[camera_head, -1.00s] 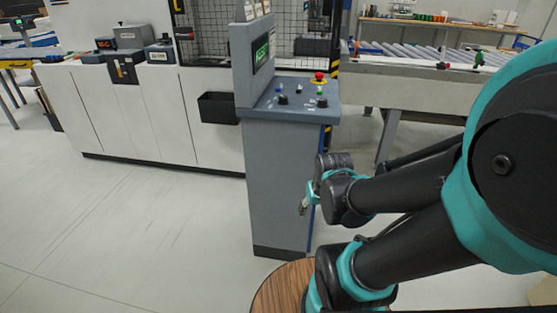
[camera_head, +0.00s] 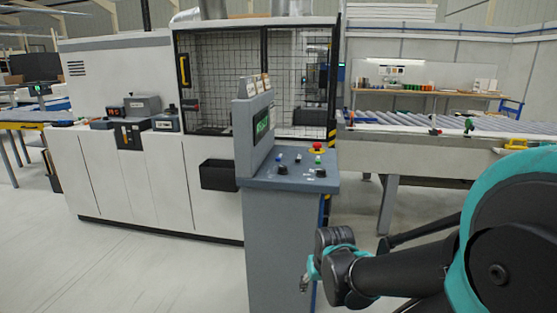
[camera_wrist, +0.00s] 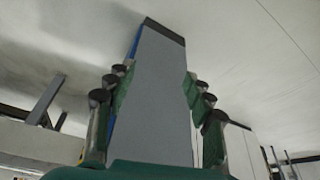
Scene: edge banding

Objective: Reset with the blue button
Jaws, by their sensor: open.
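The grey control console (camera_head: 268,235) stands in front of the machine. The small blue button (camera_head: 279,157) is at the back left of its sloped top panel, with a white button (camera_head: 298,157) and a green button (camera_head: 317,160) to its right. My gripper (camera_head: 305,282) is low beside the console's right side, well below the panel. In the wrist view my gripper (camera_wrist: 155,95) is open, its fingers spread wide with nothing held. The grey console column (camera_wrist: 153,105) shows between and beyond them. The buttons are not visible in the wrist view.
A red emergency stop (camera_head: 317,148) and two dark knobs, one the left knob (camera_head: 282,170), share the panel. An upright display (camera_head: 262,126) rises on its left. Behind are the caged machine (camera_head: 250,80) and a roller conveyor (camera_head: 440,122). Floor left of the console is clear.

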